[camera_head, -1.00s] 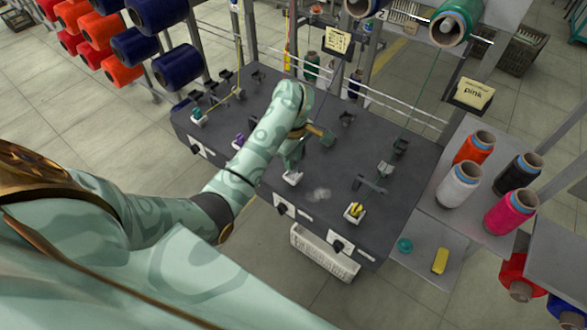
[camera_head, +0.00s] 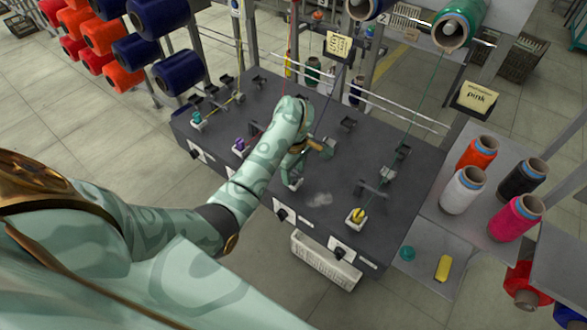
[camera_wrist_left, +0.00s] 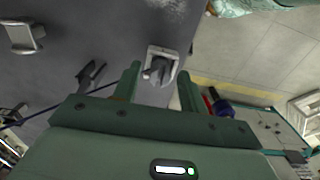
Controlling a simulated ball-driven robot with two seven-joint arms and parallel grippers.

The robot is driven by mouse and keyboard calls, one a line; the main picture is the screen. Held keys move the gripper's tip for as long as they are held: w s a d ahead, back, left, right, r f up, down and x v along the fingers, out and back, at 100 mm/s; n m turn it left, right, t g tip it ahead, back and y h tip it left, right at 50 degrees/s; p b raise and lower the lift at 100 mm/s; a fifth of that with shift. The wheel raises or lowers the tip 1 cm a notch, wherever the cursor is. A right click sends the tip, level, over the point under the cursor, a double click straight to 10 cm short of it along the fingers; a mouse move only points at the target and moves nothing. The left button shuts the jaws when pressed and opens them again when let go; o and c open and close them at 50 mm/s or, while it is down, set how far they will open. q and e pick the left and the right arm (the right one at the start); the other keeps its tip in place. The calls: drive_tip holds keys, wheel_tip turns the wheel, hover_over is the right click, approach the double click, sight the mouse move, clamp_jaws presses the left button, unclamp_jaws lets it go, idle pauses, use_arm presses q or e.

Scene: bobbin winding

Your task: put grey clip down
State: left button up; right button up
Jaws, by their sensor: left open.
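My left gripper (camera_head: 295,170) is above the dark winding bench, at a white holder (camera_head: 294,184). In the left wrist view its two fingers (camera_wrist_left: 158,76) are spread apart, with nothing held between them. The same holder (camera_wrist_left: 152,87) shows between and just beyond the fingertips, with a dark grey piece (camera_wrist_left: 156,69) on it. I cannot tell whether this piece is the grey clip or whether a finger touches it. A dark lever-like part (camera_wrist_left: 91,74) is left of the fingers, and a light grey bracket (camera_wrist_left: 22,38) is at upper left. My right gripper is not in view.
Holders with teal (camera_head: 197,117), purple (camera_head: 240,145) and yellow (camera_head: 357,215) bobbins line the bench's front (camera_head: 325,225). Threads run above it. Spools, including a white one (camera_head: 461,190), stand on a right side table. A white basket (camera_head: 325,262) hangs below.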

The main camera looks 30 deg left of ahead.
sight(293, 173)
use_arm(q)
wheel_tip(293, 173, up, 12)
drive_tip(key=p, duration=0.5)
drive_tip(key=shift+r, duration=0.2)
